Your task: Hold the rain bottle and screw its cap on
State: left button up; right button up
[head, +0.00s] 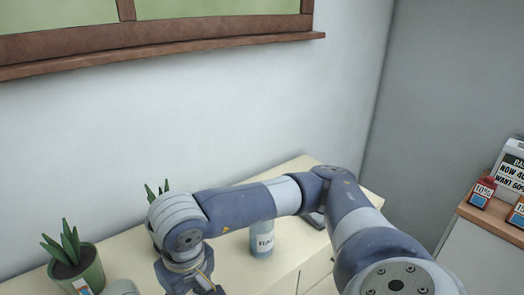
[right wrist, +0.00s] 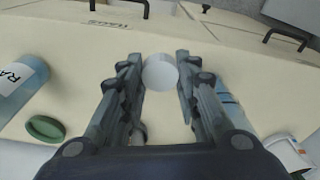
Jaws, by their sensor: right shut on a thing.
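The rain bottle (head: 262,241) stands upright on the cream cabinet top in the head view, pale blue with a white label. My right arm hides its top. It also shows at the left edge of the right wrist view (right wrist: 22,84), apart from the gripper. My right gripper (right wrist: 161,75) is shut on a round, pale grey cap (right wrist: 160,71) between its fingertips. In the head view only part of this gripper (head: 203,284) shows at the bottom edge, left of the bottle. A green cap (right wrist: 45,128) lies on the cabinet top. My left gripper is not in view.
A potted plant (head: 78,268) stands at the left of the cabinet top (head: 293,248), with a pale round object (head: 121,288) beside it. Another plant (head: 157,190) shows behind my arm. A blue object (right wrist: 228,93) is partly hidden behind the right finger. Dark drawer handles (right wrist: 285,38) line the cabinet front.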

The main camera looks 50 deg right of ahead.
aim_at(261, 235)
jog(key=k+l, duration=0.15)
jog(key=l, duration=0.2)
jog(key=k+l, duration=0.1)
jog(key=l, duration=0.25)
jog(key=k+l+u, duration=0.1)
jog(key=l, duration=0.3)
jog(key=k+l, duration=0.2)
jog(key=l, duration=0.15)
jog(key=k+l, duration=0.15)
jog(key=l, duration=0.2)
